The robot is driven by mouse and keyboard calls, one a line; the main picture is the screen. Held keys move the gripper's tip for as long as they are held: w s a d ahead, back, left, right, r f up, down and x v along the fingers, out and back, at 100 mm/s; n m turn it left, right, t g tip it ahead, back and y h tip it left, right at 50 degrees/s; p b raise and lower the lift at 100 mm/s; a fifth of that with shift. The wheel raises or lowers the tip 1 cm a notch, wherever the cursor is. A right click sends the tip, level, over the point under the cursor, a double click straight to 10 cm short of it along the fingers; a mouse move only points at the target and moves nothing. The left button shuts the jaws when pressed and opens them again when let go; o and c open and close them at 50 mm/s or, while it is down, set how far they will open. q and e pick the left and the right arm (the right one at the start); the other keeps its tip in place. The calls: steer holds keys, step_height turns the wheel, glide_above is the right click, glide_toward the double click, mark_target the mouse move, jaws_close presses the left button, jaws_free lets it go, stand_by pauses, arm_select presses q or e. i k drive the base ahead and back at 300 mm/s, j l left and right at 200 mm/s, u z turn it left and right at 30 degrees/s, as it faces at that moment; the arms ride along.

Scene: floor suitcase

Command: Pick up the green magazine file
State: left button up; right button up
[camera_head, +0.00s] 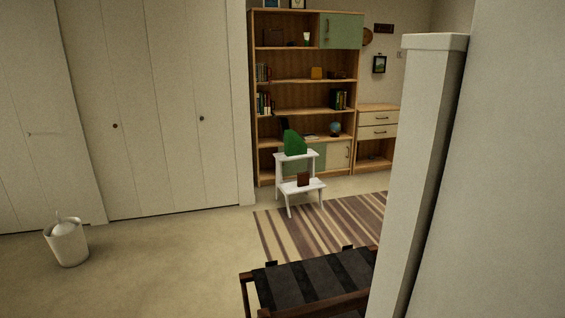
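A green magazine file (295,143) stands upright on the top step of a small white step stool (309,155), in the middle of the head view and in front of the bookshelf. Its slanted top edge rises toward the left. It is across the room, well away from me. Neither of my grippers shows in this view.
A wooden bookshelf (290,67) stands behind. A white post (420,170) and wall block the right side. A dark strapped bench (310,281) stands in front, on and near a striped rug (283,233). Open floor lies left, with a white bin (67,245).

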mark_target(294, 145)
steer(key=i+j+u, duration=0.4)
steer(key=i+j, duration=0.15)
steer(key=j, duration=0.35)
steer(key=i+j+u, duration=0.45)
steer(key=i+j, duration=0.2)
steer(key=i+z, duration=0.15)
steer(key=i, duration=0.5)
steer(key=i+j+z, duration=0.1)
steer(key=i, duration=0.55)
steer(key=i+j+z, duration=0.15)
steer(key=i, duration=0.45)
